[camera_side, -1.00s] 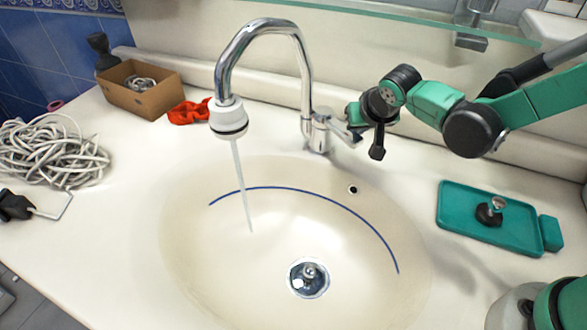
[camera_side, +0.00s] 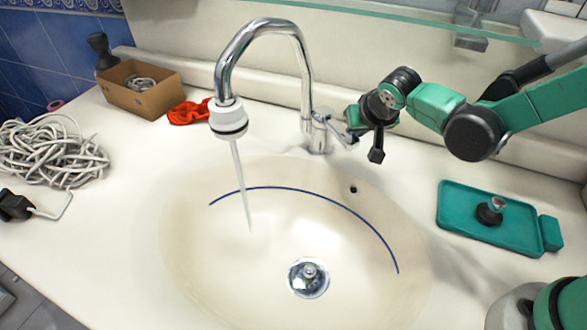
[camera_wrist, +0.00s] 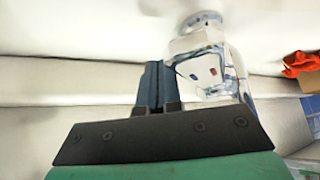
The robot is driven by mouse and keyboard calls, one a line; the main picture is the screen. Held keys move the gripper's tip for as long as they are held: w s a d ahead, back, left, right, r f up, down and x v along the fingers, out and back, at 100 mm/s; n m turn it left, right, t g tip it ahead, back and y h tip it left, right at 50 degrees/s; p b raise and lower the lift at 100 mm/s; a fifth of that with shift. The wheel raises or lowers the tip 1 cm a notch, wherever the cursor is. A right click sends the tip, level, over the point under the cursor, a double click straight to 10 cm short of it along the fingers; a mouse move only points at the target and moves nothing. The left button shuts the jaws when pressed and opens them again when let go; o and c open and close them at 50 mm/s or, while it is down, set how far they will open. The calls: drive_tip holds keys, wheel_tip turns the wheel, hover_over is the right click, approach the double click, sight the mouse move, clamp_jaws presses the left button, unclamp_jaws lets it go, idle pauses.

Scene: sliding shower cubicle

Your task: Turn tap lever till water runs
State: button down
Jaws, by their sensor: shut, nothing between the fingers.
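The chrome tap (camera_side: 308,75) arches over the basin, and a thin stream of water (camera_side: 240,180) runs from its white nozzle (camera_side: 228,118) into the bowl. The tap lever (camera_side: 343,132) sticks out to the right of the tap base. My gripper (camera_side: 353,114) is shut and empty, right beside the lever; whether it touches is unclear. In the wrist view, my shut dark fingers (camera_wrist: 155,85) stand just left of the chrome tap body (camera_wrist: 205,72) with its red and blue marks. The lever cannot be clearly made out there.
A teal tray (camera_side: 465,232) with a small black-based object lies right of the basin. A cardboard box (camera_side: 138,100), a red cloth (camera_side: 188,112) and coiled cable (camera_side: 45,150) are on the left. A glass shelf (camera_side: 400,18) hangs above.

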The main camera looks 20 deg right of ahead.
drive_tip(key=shift+d, duration=0.5)
drive_tip(key=shift+w+r, duration=0.1)
drive_tip(key=shift+r, duration=0.05)
wheel_tip(320, 180, up, 7)
drive_tip(key=s+d+n+y, duration=0.1)
drive_tip(key=s+d, duration=0.1)
drive_tip(key=s, duration=0.4)
drive_tip(key=s+d+n, duration=0.2)
drive_tip(key=s, duration=0.5)
drive_tip(key=shift+s+d+r+t+y, duration=0.15)
drive_tip(key=shift+d+r+t+y, duration=0.15)
drive_tip(key=shift+r+y, duration=0.15)
